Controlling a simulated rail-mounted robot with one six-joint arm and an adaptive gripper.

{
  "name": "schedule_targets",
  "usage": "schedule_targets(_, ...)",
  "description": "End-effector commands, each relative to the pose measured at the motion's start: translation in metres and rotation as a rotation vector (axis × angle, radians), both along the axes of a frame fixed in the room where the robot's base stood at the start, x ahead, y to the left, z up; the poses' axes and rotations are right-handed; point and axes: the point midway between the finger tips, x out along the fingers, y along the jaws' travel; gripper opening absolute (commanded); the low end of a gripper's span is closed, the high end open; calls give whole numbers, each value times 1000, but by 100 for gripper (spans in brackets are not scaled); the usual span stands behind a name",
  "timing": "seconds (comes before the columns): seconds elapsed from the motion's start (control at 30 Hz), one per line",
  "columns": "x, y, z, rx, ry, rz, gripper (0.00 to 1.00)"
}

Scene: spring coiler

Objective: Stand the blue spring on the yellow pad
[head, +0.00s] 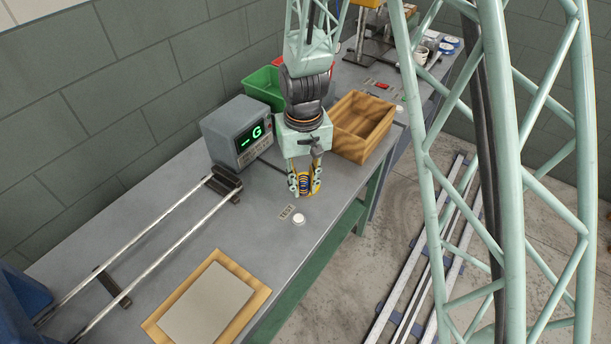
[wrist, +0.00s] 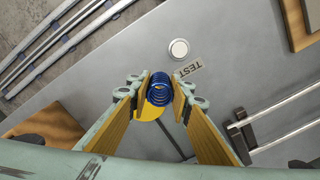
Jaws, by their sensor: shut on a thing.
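The blue spring (wrist: 159,88) is a coil held between the yellow-faced fingers of my gripper (wrist: 160,97), which is shut on it. The spring also shows in the head view (head: 305,183), low over the bench and upright as far as I can tell. The yellow pad (wrist: 147,111) is a round patch below the spring in the wrist view, partly hidden by the spring and a finger. I cannot tell whether the spring touches the pad.
A white button (head: 298,220) and a TEST label (head: 286,212) lie just in front of my gripper. A grey display box (head: 237,133) stands behind left, a wooden tray (head: 346,146) behind right. Two rails (head: 150,243) and a wooden board (head: 173,327) are toward the near left.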

Motion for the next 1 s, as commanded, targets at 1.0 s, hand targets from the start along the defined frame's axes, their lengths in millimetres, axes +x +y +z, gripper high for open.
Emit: schedule_targets(1.0,71,-6,-7,0,-1,-1,9)
